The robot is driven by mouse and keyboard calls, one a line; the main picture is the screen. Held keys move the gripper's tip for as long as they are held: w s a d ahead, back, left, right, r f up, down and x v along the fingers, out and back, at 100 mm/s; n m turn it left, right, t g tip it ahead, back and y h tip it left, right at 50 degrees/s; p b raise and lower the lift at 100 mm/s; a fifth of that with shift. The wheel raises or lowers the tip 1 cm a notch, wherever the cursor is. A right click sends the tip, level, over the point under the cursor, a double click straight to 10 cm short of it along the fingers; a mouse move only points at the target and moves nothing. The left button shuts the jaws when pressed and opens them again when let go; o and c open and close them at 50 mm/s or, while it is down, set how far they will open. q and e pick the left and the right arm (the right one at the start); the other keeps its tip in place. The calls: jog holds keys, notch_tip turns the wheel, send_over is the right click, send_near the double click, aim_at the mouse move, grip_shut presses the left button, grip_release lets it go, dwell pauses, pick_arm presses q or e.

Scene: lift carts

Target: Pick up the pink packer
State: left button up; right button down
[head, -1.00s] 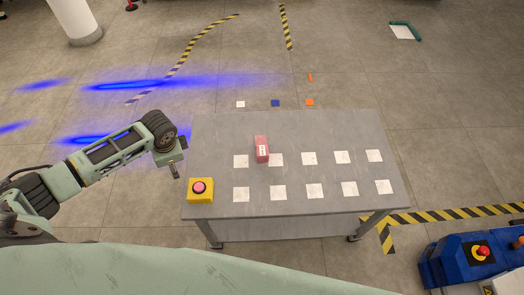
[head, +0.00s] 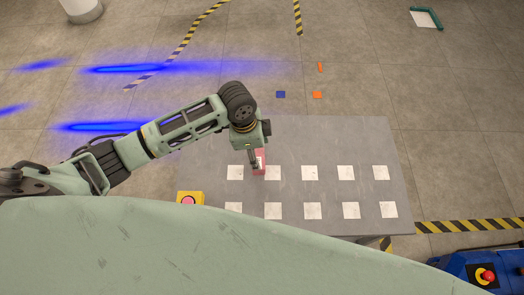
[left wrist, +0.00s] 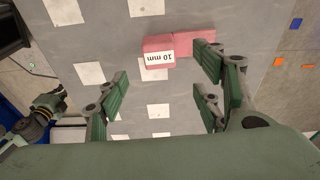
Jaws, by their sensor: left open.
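The pink packer (head: 261,154) lies on the grey table (head: 330,135), mostly hidden by my left gripper in the head view. In the left wrist view the packer (left wrist: 158,54) is a pink block with a white "10 mm" label, and a pink part extends to its right. My left gripper (head: 256,168) is above the packer. In the left wrist view my left gripper (left wrist: 162,90) is open, with nothing between its green-padded fingers. The packer appears ahead of the gap, closer to the right-hand finger. My right gripper does not show clearly in either view.
White squares (head: 345,173) mark the tabletop in two rows. A blue machine (head: 475,265) stands at the lower right. The right tabletop is clear.

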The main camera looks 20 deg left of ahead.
aim_at(260, 152)
pick_arm(q)
jog(key=f, duration=0.4)
jog(key=shift+s+d, duration=0.15)
jog(key=shift+s, duration=0.05)
jog(key=f, duration=0.2)
jog(key=shift+w+f, duration=0.2)
jog(key=shift+f, duration=0.1)
jog(key=shift+d+f, duration=0.1)
jog(key=shift+f, duration=0.2)
jog(key=c, duration=1.3)
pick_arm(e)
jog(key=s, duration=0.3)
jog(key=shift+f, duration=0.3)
